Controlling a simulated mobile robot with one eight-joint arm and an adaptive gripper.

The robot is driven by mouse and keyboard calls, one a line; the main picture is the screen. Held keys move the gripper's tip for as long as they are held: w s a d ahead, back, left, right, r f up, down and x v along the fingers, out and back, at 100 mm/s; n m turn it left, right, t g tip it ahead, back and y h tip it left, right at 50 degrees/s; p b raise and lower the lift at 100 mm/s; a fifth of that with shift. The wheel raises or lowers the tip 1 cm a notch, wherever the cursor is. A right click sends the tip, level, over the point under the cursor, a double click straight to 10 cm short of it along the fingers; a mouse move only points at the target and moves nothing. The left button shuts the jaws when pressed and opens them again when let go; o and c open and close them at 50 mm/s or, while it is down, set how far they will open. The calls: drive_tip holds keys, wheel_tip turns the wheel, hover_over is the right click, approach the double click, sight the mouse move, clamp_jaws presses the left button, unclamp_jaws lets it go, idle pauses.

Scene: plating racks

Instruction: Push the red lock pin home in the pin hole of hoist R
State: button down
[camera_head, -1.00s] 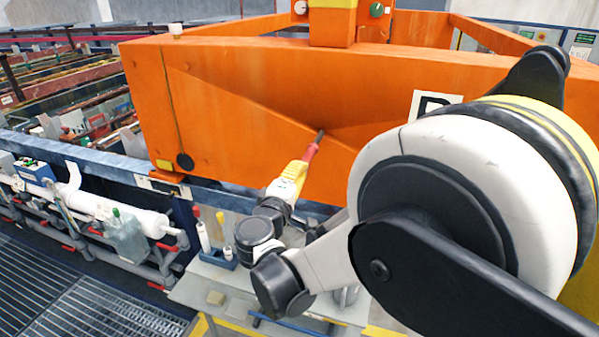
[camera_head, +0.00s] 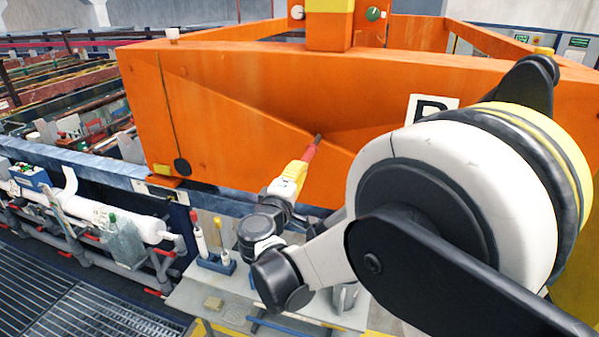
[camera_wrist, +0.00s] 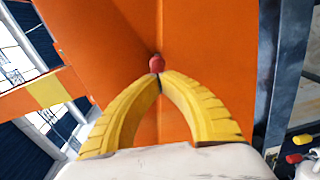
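Hoist R is a large orange frame (camera_head: 240,105) across the head view; its letter plate (camera_head: 424,104) is partly covered by my arm. My gripper (camera_head: 302,165) has yellow fingers, which close together around the red lock pin (camera_head: 311,151). The pin points up and away toward the orange panel, with a dark tip. In the wrist view, the fingertips of my gripper (camera_wrist: 158,78) meet at the red pin (camera_wrist: 156,63), in front of the orange surface. I cannot make out the pin hole, nor tell whether the tip touches the panel or has entered it.
White and grey pipework (camera_head: 130,222) runs at left above floor grating (camera_head: 95,315). Tank rows lie behind at left. The space directly around the gripper looks clear.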

sight(306, 161)
drive_tip(key=shift+b+x, duration=0.45)
drive_tip(key=shift+x, duration=3.05)
drive_tip(key=shift+f, duration=0.1)
drive_tip(key=shift+b+v, duration=0.3)
drive_tip(key=shift+v, duration=0.75)
drive_tip(key=v, duration=1.2)
drive_tip(key=shift+s, duration=0.35)
